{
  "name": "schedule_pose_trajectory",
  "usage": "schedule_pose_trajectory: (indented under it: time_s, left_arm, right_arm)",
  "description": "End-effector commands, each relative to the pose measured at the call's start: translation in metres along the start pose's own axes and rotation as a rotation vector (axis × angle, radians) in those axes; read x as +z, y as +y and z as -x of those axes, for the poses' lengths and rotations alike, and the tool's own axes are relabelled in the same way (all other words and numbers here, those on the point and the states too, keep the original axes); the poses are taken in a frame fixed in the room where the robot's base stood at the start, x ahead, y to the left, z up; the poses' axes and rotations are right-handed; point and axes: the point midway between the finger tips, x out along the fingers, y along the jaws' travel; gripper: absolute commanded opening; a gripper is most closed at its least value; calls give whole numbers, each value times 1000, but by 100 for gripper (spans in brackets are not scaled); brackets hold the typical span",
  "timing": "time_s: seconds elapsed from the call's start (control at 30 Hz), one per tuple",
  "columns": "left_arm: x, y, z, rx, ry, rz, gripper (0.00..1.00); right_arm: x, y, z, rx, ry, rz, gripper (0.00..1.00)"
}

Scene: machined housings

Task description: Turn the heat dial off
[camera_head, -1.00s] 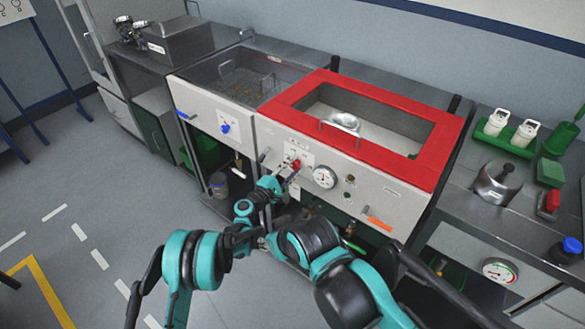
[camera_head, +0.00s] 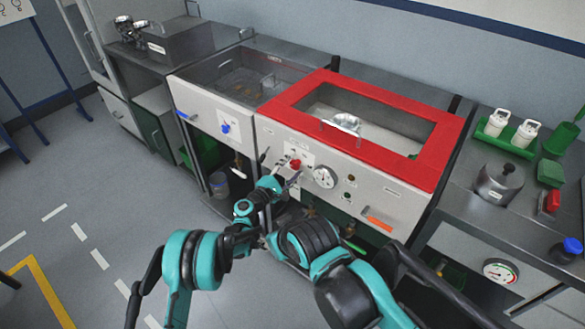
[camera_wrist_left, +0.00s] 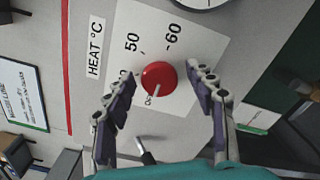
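The heat dial is a round red knob (camera_head: 296,164) on the pale front panel of the red-rimmed bath (camera_head: 440,150). In the left wrist view the red dial (camera_wrist_left: 158,76) sits on a white scale plate marked 50 and 60, beside a "HEAT °C" label (camera_wrist_left: 96,47). A pale pointer line runs from the knob towards small lettering at its lower edge, too small to read surely. My left gripper (camera_head: 287,174) is just in front of the dial. My right gripper does not show.
A pressure gauge (camera_head: 325,177) is right of the dial. A blue knob (camera_head: 225,128) is on the neighbouring bath's panel. An orange-handled part (camera_head: 377,223) is further right. A dark lever (camera_wrist_left: 146,152) shows below the dial in the wrist view.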

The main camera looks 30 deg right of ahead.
Motion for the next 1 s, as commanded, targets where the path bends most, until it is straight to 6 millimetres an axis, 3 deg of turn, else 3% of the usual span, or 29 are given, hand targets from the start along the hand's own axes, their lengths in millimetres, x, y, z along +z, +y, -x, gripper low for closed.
schedule_pose_trajectory:
  time_s: [0.27, 0.7, 1.0]
  left_arm:
    - [0, 1, 8, 1, 1, 0, 55]
    - [-1, 1, 97, 1, 2, 0, 55]
    - [0, 0, 120, 0, 1, 0, 55]
  right_arm:
    - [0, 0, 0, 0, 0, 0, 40]
    - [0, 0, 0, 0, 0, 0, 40]
    - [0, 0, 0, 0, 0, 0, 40]
